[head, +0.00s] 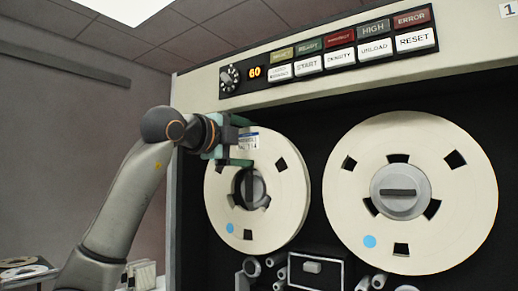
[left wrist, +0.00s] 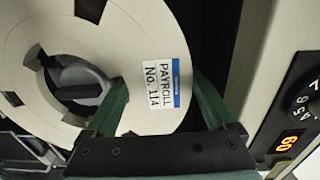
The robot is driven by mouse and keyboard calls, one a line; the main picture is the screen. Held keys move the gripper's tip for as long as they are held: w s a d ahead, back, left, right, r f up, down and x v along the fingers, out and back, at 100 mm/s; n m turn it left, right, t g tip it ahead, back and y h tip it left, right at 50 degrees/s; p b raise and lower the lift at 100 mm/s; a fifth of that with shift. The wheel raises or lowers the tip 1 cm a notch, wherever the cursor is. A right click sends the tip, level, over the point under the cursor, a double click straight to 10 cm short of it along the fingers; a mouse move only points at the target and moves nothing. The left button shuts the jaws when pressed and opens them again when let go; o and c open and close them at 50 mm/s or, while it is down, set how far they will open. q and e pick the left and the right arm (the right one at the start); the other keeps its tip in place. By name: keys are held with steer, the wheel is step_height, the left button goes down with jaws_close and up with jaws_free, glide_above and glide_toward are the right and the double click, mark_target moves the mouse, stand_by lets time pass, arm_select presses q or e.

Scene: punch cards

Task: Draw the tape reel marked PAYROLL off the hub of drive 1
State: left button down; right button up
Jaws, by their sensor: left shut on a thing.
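The cream PAYROLL reel (head: 287,192) is at the left of the drive front, with a blue dot low on its face. Its white and blue label (left wrist: 161,85) reads PAYROLL No. 114 in the left wrist view. My left gripper (head: 240,149) is shut on the reel's upper rim, with its green fingers (left wrist: 160,100) on either side of the label. The hub (head: 249,188) shows dark and set back inside the reel's centre hole. I cannot tell if the reel still touches it. My right gripper is not in view.
A second cream reel (head: 457,205) sits on its grey hub at the right. A panel of buttons and lamps (head: 350,52) with a knob runs above, showing 60. Rollers and a head block (head: 318,271) stand out below the reels. Another reel lies on a surface at far left (head: 22,271).

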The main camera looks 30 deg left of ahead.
arm_select(q)
steer(key=shift+s+a+r+b, duration=0.15)
steer(key=shift+s+b, duration=0.9)
steer(key=shift+s, duration=1.25)
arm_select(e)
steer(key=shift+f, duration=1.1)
arm_select(q)
steer(key=s+b, duration=0.3)
steer(key=s, duration=0.7)
steer(key=shift+s+a, duration=0.4)
steer(key=shift+a, duration=0.05)
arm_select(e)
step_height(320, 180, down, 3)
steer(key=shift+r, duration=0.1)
